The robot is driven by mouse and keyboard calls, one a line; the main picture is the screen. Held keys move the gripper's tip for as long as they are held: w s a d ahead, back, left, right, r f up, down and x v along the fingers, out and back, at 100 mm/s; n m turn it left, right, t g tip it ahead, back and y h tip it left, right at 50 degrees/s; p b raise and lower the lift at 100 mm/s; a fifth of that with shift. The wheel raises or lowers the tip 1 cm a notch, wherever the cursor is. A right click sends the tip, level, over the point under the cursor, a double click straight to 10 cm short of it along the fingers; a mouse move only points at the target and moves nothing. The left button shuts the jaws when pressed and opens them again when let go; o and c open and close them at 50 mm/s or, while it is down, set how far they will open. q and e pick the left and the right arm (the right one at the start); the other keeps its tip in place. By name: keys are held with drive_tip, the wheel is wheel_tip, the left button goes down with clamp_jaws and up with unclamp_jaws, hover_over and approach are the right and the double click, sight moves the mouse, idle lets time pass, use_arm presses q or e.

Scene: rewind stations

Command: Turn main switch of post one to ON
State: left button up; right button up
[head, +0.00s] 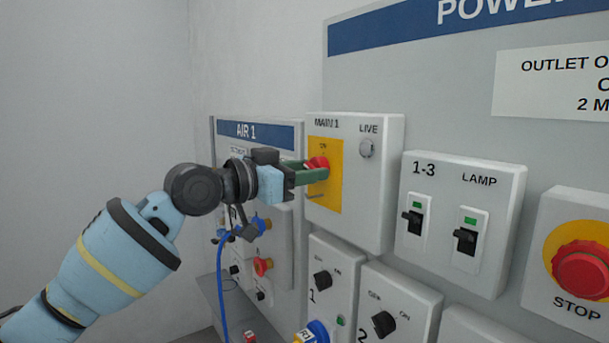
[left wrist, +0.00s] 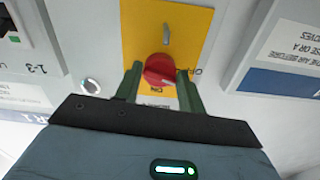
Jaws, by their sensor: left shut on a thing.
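The main switch is a red rotary knob (head: 318,164) on a yellow plate (head: 333,195) of the box marked MAIN 1 (head: 370,212). In the left wrist view the knob (left wrist: 160,70) sits between the two green fingers, in front of the yellow plate (left wrist: 190,30). My left gripper (head: 308,172) reaches it from the left and is shut on the knob. OFF and ON lettering shows partly beside the knob in the left wrist view; the knob's exact setting is hard to tell. The LIVE lamp (head: 367,148) looks grey and unlit. My right gripper is not in view.
The AIR 1 panel (head: 285,135) with valves and a blue hose (head: 220,285) stands behind my left arm. To the right are the 1-3 and LAMP breaker box (head: 440,255) and a red STOP button (head: 583,275). Black rotary switches (head: 384,323) sit below.

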use_arm(q)
drive_tip(key=m, duration=0.2)
drive_tip(key=shift+f+m, duration=0.1)
drive_tip(key=shift+m, duration=0.3)
drive_tip(key=m+b, duration=0.1)
drive_tip(key=m, duration=0.3)
drive_tip(key=shift+m, duration=0.3)
drive_tip(key=m, duration=0.4)
drive_tip(key=shift+b, duration=0.3)
drive_tip(key=shift+m, duration=1.3)
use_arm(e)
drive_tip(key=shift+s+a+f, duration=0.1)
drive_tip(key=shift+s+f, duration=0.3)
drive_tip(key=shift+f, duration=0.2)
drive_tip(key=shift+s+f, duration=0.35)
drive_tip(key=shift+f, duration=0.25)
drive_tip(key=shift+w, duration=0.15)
use_arm(q)
drive_tip(key=o, duration=0.9)
